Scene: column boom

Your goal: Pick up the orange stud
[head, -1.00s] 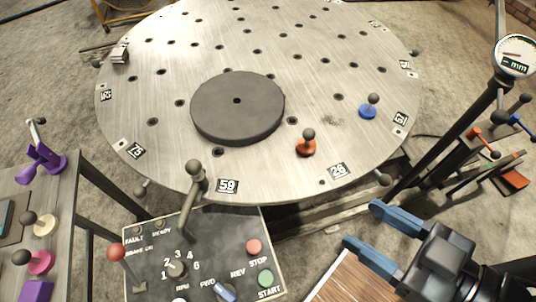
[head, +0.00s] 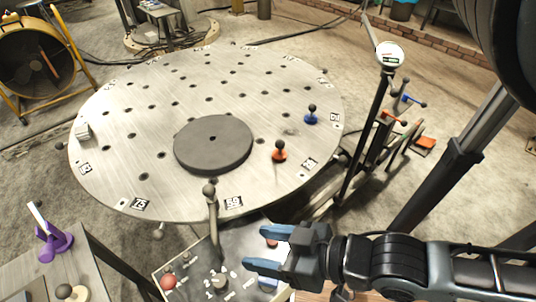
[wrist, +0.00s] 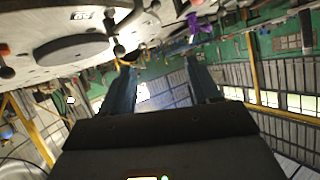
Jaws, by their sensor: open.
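An orange-red piece at the left edge of the wrist view (wrist: 4,50) may be the same stud. My gripper (head: 262,248) is open and empty, with blue fingers pointing left. It is over the control panel, in front of the table and apart from the stud. In the wrist view my gripper (wrist: 160,85) has its two fingers spread with nothing between them.
A blue stud (head: 311,115) stands behind and right of the orange one. A dark disc (head: 213,145) lies mid-table. The control panel (head: 190,262) with a tall lever (head: 213,215) is in front. A gauge post (head: 368,130) and tool rack stand at the right.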

